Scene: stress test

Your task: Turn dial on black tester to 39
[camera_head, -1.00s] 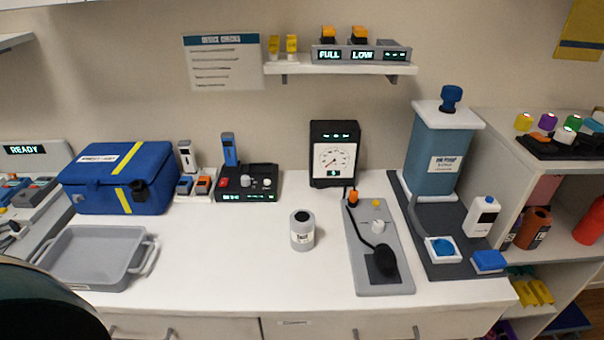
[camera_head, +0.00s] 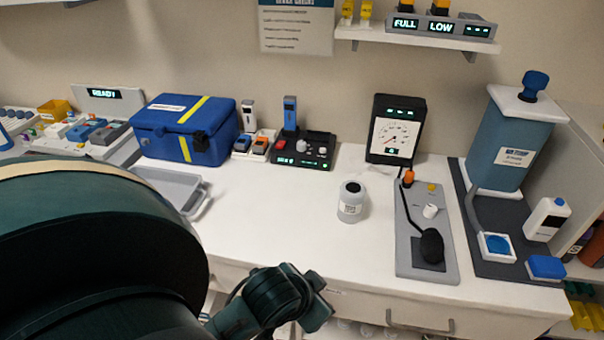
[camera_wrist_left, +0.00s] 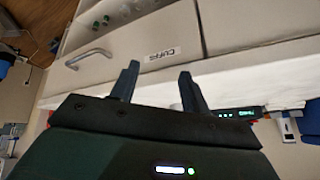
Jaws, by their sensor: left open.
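The black tester (camera_head: 285,159) is a low black console on the counter, against the wall. It has a red button at its left, pale round knobs (camera_head: 301,146) on top and a green lit display in front whose digits are too small to read. A blue handheld unit (camera_head: 290,113) stands upright at its back. Part of the console with a lit display also shows in the left wrist view (camera_wrist_left: 238,113). My left gripper (camera_wrist_left: 157,80) is open and empty, in front of the drawer fronts; in the head view it (camera_head: 318,312) is below the tester, apart from it. My right gripper is out of view.
A blue case (camera_head: 180,118) and grey tray (camera_head: 203,205) stand left of the tester, the tray partly hidden by my arm. A grey jar (camera_head: 351,203), black gauge box (camera_head: 377,155) and grey panel (camera_head: 412,258) stand to its right. The counter before the tester is clear.

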